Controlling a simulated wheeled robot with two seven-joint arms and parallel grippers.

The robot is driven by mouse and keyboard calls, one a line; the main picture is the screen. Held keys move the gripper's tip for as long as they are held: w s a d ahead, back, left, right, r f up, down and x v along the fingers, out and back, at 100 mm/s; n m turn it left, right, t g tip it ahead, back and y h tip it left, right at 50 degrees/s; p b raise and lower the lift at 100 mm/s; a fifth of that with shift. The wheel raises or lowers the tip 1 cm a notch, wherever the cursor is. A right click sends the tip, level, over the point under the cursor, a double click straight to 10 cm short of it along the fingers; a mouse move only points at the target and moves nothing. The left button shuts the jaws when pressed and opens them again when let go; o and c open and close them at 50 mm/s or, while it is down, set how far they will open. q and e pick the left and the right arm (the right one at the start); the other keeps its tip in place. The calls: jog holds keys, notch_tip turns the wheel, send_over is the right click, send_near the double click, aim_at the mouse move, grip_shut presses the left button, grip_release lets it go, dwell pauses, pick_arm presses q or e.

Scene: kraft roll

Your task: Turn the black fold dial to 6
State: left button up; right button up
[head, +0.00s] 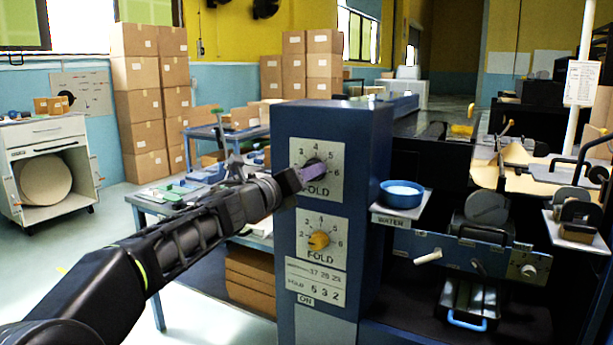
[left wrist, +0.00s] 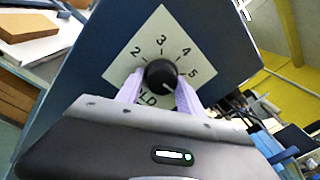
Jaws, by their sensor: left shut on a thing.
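The black fold dial (head: 311,163) sits on the upper white FOLD plate (head: 333,154) of a blue control column (head: 345,118). The dial also shows in the left wrist view (left wrist: 160,73), with 2, 3, 4 and 5 readable around it. A pale mark on its face seems to point to the lower right, past the 5; the exact reading is unclear. The 6 is hidden there by a finger but shows in the head view. My left gripper (head: 313,172) is shut on the dial, its purple fingers (left wrist: 158,92) on either side. My right gripper is out of view.
A yellow dial (head: 318,240) is on the lower FOLD plate, just below. A card (head: 316,282) with printed numbers is under it. A blue water bowl (head: 402,193) stands on a shelf to the right. A table (head: 150,207) with tools is behind my left arm.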

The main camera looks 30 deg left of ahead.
pick_arm(q)
jog(key=shift+d+r+m, duration=0.2)
jog(key=shift+r+m, duration=0.05)
jog(key=shift+m, duration=0.35)
jog(key=o, duration=1.2)
jog(key=shift+o, duration=0.4)
jog(key=shift+f, duration=0.15)
jog(key=s, duration=0.7)
jog(key=shift+s+a, duration=0.35)
